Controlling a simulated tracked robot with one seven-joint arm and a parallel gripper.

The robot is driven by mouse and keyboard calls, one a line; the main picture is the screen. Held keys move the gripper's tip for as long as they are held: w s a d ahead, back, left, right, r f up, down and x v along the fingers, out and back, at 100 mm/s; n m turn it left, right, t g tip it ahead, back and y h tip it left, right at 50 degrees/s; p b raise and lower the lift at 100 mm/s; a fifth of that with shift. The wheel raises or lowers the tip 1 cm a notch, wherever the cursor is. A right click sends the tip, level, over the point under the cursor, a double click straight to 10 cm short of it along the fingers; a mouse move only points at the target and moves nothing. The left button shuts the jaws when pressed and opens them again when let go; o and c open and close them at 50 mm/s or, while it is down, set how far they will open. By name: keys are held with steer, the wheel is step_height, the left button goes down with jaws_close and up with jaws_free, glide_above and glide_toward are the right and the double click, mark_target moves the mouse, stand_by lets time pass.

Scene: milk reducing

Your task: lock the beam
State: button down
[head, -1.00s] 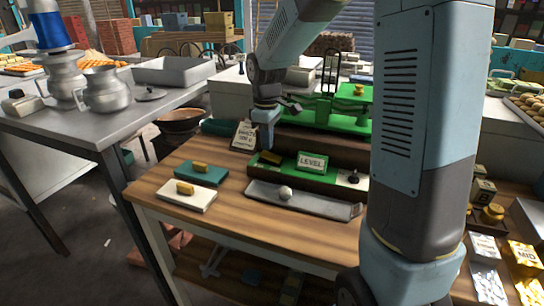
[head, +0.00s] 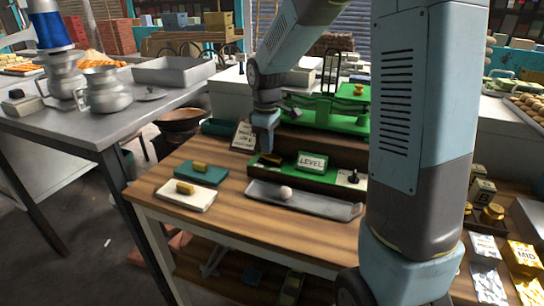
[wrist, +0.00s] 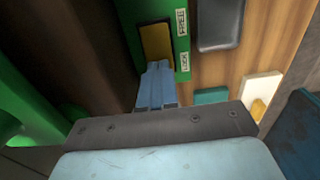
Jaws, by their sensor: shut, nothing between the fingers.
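My gripper (head: 264,150) is shut and empty, pointing down at the left end of the green scale base (head: 325,185). In the wrist view my shut blue fingers (wrist: 156,72) overlap the near end of a brass piece (wrist: 155,42) in a dark slot. Whether they touch it I cannot tell. Beside the slot are a FREE label (wrist: 181,22) and a LOCK label (wrist: 185,61). The brass spans from beside FREE towards LOCK; its near end is hidden by the fingers. The green beam (head: 330,115) is behind, with a LEVEL sign (head: 312,161) in front.
A grey tray (head: 325,207) with a pale ball (head: 285,192) lies in front of the base. Teal (head: 210,177) and white (head: 200,202) plates with brass handles lie to the left. The front wooden tabletop is clear.

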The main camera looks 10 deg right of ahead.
steer(key=shift+f, duration=0.5)
stand_by(0.3)
steer(key=shift+r, duration=3.55)
steer(key=shift+s+d+r, duration=0.1)
steer(key=shift+s+r, duration=0.05)
steer(key=s+d+r+m+t, duration=0.2)
steer(key=s+d+r+m, duration=0.1)
steer(key=s, duration=0.5)
steer(key=s+d+r+m+t, duration=0.1)
steer(key=s+d+r+m, duration=0.1)
steer(key=s, duration=0.6)
steer(key=s+d+r+m+t, duration=0.2)
steer(key=s+d+r+m, duration=0.1)
steer(key=s+m, duration=0.3)
steer(key=shift+s+d+r+t, duration=0.3)
steer(key=shift+s+d, duration=0.15)
steer(key=shift+s, duration=0.8)
